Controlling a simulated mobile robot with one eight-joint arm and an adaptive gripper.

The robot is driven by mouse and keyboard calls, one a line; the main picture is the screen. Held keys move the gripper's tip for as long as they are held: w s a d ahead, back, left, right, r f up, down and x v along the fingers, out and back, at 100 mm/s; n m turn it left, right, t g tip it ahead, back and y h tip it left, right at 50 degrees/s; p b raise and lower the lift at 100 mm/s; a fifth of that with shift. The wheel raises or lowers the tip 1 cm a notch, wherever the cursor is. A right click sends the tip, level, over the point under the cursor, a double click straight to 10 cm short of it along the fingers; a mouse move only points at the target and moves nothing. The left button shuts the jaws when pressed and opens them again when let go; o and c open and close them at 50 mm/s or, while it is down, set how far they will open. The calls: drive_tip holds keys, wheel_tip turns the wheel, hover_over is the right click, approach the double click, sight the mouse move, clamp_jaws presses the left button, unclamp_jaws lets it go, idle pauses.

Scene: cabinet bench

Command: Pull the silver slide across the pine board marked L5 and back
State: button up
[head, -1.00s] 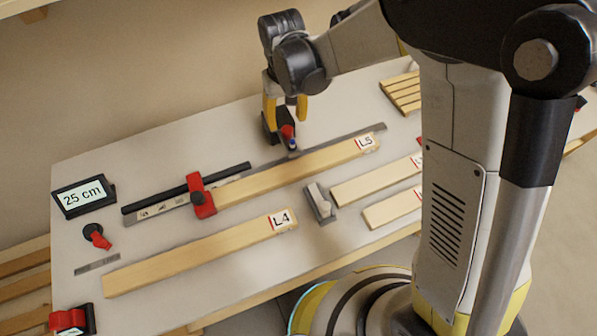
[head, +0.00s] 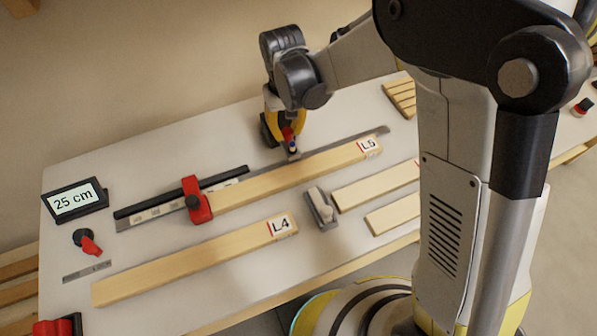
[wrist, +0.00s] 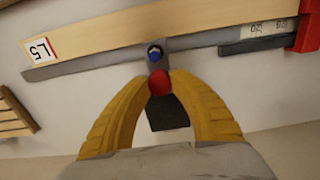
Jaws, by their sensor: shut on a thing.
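The pine board marked L5 (head: 290,175) lies on the bench with a thin metal rail (head: 345,140) along its far edge. The silver slide (head: 293,155) sits at that edge, left of the L5 label. It has a blue-topped bolt and a red knob, clear in the wrist view, where the slide (wrist: 177,43) meets the rail. My gripper (head: 287,137) is at the knob on the board's far side. In the wrist view, the yellow fingers of my gripper (wrist: 158,85) close around the red knob. Part of the slide's underside is hidden.
A red stop (head: 196,200) crosses the left end of board L5, by a black rail (head: 180,191). Board L4 (head: 190,258) lies nearer the front, and a grey block (head: 321,208) lies to its right. A display (head: 75,199) reads 25 cm at the left.

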drive_tip(key=shift+s+d+b, duration=0.1)
drive_tip(key=shift+s+d, duration=0.55)
drive_tip(key=shift+s, duration=0.65)
drive_tip(key=shift+s+d+b, duration=0.15)
drive_tip(key=shift+s+d, duration=0.45)
drive_tip(key=shift+s, duration=0.75)
drive_tip(key=shift+s+d+b, duration=0.1)
drive_tip(key=shift+s+d, duration=0.55)
drive_tip(key=shift+s, duration=0.65)
drive_tip(key=shift+w+a, duration=0.1)
drive_tip(key=shift+w, duration=0.05)
drive_tip(key=shift+w+a+b, duration=0.15)
drive_tip(key=shift+w+a, duration=0.45)
drive_tip(key=shift+w, duration=0.7)
drive_tip(key=shift+w+a+b, duration=0.1)
drive_tip(key=shift+w+a, duration=0.55)
drive_tip(key=shift+w, duration=0.6)
drive_tip(key=shift+w+a+b, duration=0.15)
drive_tip(key=shift+w+a, duration=0.45)
drive_tip(key=shift+w, duration=0.7)
drive_tip(key=o, duration=1)
